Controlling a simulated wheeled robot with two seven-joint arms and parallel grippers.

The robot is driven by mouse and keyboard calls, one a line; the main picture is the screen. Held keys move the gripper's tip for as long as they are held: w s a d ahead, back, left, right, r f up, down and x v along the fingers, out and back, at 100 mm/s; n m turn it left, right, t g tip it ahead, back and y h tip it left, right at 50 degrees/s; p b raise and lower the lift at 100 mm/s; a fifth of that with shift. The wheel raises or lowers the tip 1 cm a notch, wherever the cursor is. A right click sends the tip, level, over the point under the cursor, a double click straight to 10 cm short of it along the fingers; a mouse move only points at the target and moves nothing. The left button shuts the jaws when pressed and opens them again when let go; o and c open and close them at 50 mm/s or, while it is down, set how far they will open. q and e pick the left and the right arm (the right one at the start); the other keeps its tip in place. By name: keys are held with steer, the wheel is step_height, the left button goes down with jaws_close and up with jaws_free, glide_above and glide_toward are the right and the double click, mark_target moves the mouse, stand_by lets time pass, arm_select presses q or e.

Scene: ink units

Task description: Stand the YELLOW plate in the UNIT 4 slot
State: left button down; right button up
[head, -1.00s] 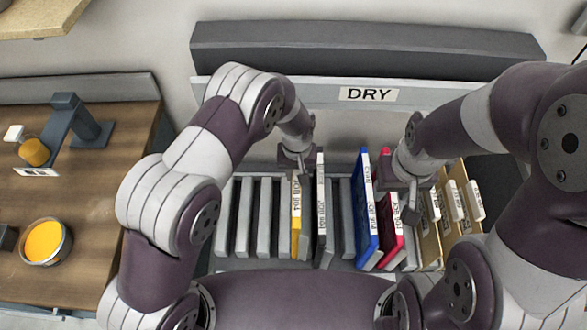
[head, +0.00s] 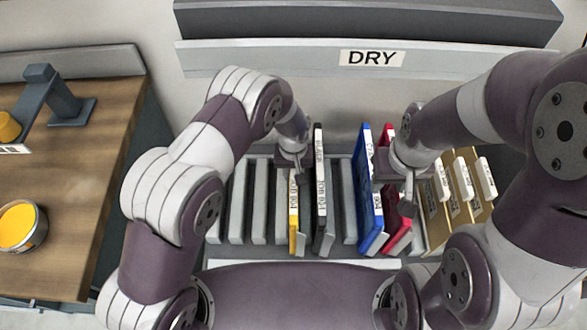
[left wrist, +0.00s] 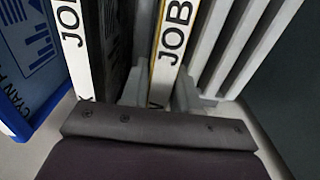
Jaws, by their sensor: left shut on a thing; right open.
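The yellow plate (head: 293,215), with a white label on its edge, stands in the rack (head: 212,232). My left gripper (head: 294,172) is shut on its far upper part. My right gripper (head: 408,195) is open, over the red plate (head: 395,230). I cannot make out a UNIT 4 marking.
A black plate (head: 320,190) stands just right of the yellow one, then the blue plate (head: 368,195). Grey dividers (head: 240,205) fill the rack's left part. Tan folders (head: 465,190) stand at right. A DRY-labelled panel (head: 250,60) is behind. A wooden bench (head: 80,170) is at left.

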arm_select(q)
steer(key=shift+f, duration=0.1)
stand_by(0.3)
steer(key=shift+f+b, duration=0.2)
steer(key=shift+b, duration=0.1)
steer(key=c, duration=0.8)
jaws_free()
steer(key=shift+o, duration=0.2)
step_height(320, 180, up, 13)
steer(key=shift+f+b, duration=0.15)
steer(key=shift+b, duration=0.25)
